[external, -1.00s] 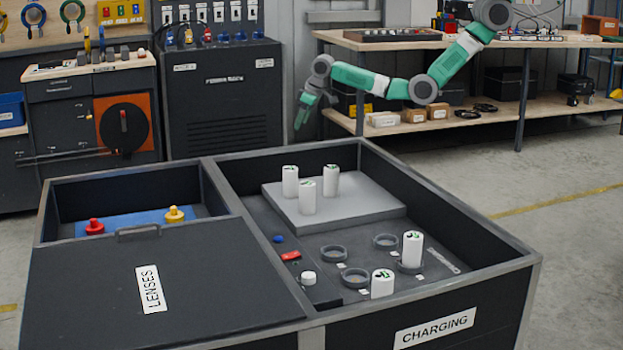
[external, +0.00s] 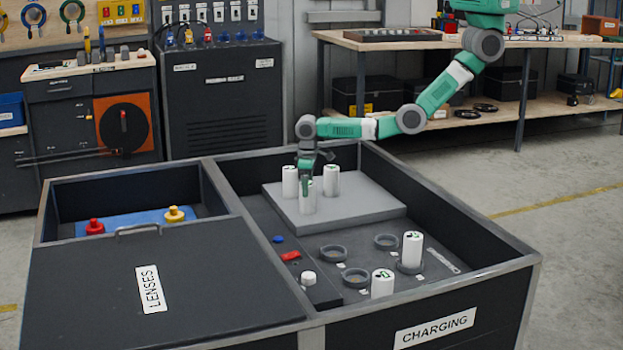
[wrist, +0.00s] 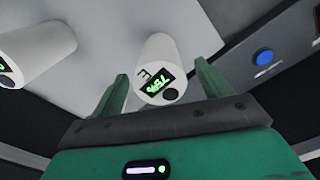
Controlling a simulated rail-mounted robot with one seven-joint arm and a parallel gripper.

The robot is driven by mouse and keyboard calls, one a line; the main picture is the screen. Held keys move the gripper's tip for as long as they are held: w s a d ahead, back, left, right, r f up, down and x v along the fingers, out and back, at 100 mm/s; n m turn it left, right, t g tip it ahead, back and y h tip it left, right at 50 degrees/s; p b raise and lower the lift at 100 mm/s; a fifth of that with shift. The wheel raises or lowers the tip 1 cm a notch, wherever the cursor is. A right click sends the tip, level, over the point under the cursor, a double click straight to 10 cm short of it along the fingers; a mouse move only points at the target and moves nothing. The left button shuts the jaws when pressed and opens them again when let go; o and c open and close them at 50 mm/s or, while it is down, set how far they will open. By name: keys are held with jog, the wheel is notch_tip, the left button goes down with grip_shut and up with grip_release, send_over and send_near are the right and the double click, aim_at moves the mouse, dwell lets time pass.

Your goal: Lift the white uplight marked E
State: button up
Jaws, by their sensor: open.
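The white uplight marked E (wrist: 160,60) is a white cylinder with a black E and a small lit green display on its top. In the wrist view it shows between the two fingers of my gripper (wrist: 160,72), which is open and empty. In the external view my gripper (external: 312,178) is low over the front uplight (external: 308,200) of a group of three on a grey raised slab (external: 370,212). The fingers partly hide its top there, and I cannot tell whether they touch it. A second white uplight (wrist: 35,50) shows at left in the wrist view.
Two uplights flank it closely behind, left (external: 290,181) and right (external: 331,183). Two more (external: 412,250) (external: 382,285) stand near several ring holders (external: 333,253). The tote's dark walls (external: 465,250) rise around the bay. A lid labelled LENSES (external: 90,285) covers part of the left side.

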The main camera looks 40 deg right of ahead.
notch_tip(320, 180, down, 2)
jog(key=shift+f, duration=0.2)
jog(key=shift+r, duration=0.1)
jog(key=shift+c, duration=0.7)
jog(key=c, duration=1.3)
jog(key=shift+c, duration=0.2)
jog(key=shift+r, duration=0.15)
jog(key=shift+r+p, duration=0.3)
jog(key=shift+r, duration=0.1)
jog(key=r+p, duration=0.1)
jog(key=d+r+p, duration=0.1)
jog(key=r+p, duration=0.1)
jog(key=shift+s+d+r+p, duration=0.15)
jog(key=shift+s+p, duration=0.15)
jog(key=shift+s, duration=0.1)
jog(key=s+d+p, duration=0.6)
jog(key=s+d, duration=0.2)
jog(key=d, duration=0.4)
jog(key=shift+s+r, duration=0.2)
jog(key=shift+r, duration=0.15)
